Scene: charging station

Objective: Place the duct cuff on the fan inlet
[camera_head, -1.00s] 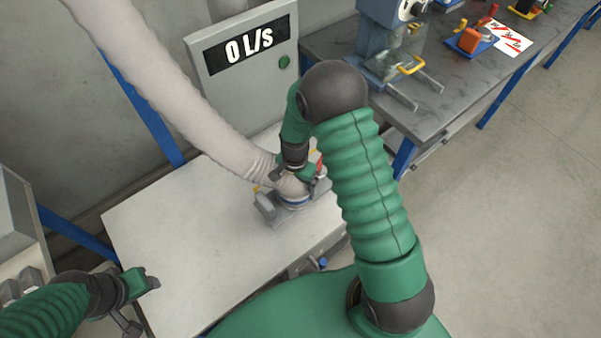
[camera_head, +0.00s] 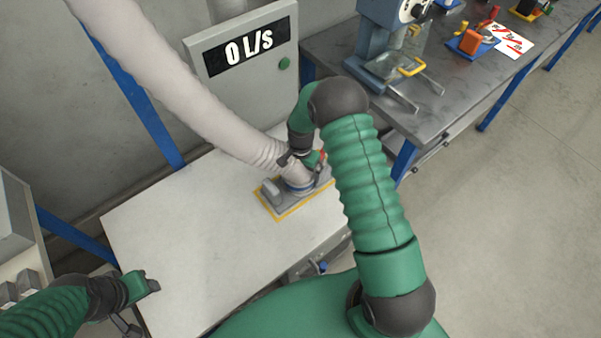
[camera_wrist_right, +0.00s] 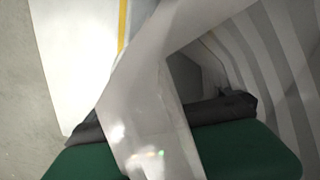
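The cuff is over a yellow rectangular outline on the white tabletop; a blue ring shows at the hose's lower end. My right gripper (camera_head: 303,163) is at the cuff. In the right wrist view, a grey bar (camera_wrist_right: 150,110) of the cuff crosses between dark finger pads, with hose ribs at right. My left gripper (camera_head: 152,284) is empty at the table's left front; its opening is unclear.
A grey cabinet with a "0 L/s" display (camera_head: 240,48) and green button stands behind the white table (camera_head: 190,250). A dark workbench (camera_head: 440,100) with a blue press stands at right. The table's left and front are clear.

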